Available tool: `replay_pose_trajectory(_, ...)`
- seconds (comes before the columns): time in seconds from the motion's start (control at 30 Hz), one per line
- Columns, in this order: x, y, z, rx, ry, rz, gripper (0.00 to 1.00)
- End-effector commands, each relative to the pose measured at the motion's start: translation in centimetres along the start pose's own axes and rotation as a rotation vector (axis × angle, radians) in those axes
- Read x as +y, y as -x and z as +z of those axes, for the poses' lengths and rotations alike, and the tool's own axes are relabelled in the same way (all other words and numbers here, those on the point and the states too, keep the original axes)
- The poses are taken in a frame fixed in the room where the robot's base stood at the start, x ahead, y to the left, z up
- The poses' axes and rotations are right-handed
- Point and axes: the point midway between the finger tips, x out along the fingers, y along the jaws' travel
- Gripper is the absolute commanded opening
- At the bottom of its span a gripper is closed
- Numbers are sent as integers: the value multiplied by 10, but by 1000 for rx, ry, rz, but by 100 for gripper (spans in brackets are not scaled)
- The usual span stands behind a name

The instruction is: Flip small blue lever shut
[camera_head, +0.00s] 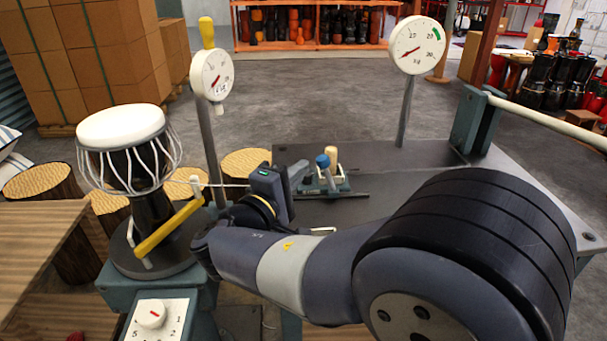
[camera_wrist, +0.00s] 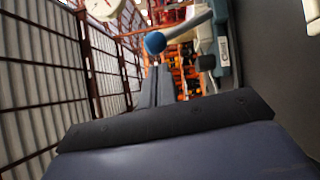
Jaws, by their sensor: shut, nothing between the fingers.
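The small blue lever knob (camera_head: 323,161) stands up on a low teal clamp base (camera_head: 340,188) on the dark bench, beyond my gripper in the head view. A cream knob (camera_head: 331,155) stands right beside it. In the wrist view the blue ball (camera_wrist: 155,42) sits at the end of a pale grey lever arm (camera_wrist: 188,26), which runs up and right to the teal fixture (camera_wrist: 222,35). My gripper (camera_wrist: 158,72) is shut and empty, its fingertips just below the ball in the wrist view. I cannot tell whether they touch it. In the head view my wrist hides part of the gripper.
A goblet drum (camera_head: 122,135) with wires stands at left, beside a yellow lever (camera_head: 167,228). Two dial gauges stand on posts, one at left (camera_head: 212,75) and one at right (camera_head: 417,46). The dark bench top (camera_head: 385,170) is bare around the clamp.

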Motion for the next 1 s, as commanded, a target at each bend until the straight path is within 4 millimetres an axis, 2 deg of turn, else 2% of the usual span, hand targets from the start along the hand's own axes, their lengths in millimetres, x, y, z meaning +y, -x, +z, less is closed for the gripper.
replay_pose_trajectory(0.2, -1, -8, 8, 0, 1, -1, 0)
replay_pose_trajectory(1.0, 4, -11, 13, 0, -61, -45, 0)
